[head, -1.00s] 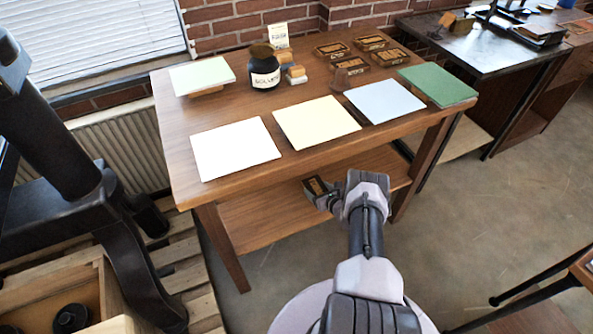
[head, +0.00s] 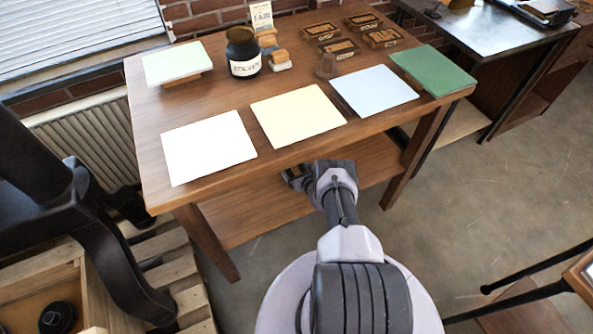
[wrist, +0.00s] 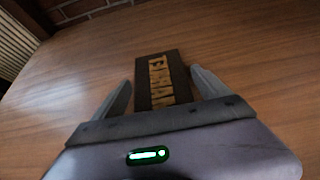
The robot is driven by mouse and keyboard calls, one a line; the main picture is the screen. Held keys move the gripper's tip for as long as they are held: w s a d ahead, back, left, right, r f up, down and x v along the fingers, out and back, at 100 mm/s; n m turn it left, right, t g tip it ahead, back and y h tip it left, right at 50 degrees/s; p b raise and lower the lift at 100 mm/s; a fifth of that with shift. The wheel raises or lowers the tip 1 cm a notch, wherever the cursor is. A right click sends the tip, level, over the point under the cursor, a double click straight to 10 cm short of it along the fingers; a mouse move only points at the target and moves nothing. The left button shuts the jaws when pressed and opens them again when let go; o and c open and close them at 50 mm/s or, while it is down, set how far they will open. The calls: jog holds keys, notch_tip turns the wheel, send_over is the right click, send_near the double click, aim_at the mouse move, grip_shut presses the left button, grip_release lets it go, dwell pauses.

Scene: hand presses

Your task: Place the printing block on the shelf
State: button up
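The printing block (wrist: 162,80), dark with raised tan letters, lies letters up on the wooden shelf (head: 245,210) under the table, as seen in the wrist view. My gripper (wrist: 161,74) is open, with one finger on each side of the block and a narrow gap showing at both sides. In the head view my gripper (head: 294,176) reaches in below the table's front edge, and the block is mostly hidden there.
The table top (head: 300,155) above carries white, yellow, blue and green sheets, a black jar (head: 243,58) and several similar blocks (head: 338,48). A table leg (head: 415,155) stands right of my arm. The shelf around the block is bare.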

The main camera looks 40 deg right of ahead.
jog(key=shift+o, duration=0.2)
jog(key=shift+s+r, duration=0.15)
jog(key=shift+r, duration=0.15)
jog(key=p+v, duration=0.7)
jog(key=v, duration=0.4)
jog(key=shift+r, duration=0.1)
jog(key=shift+s+a, duration=0.15)
jog(key=shift+s, duration=0.1)
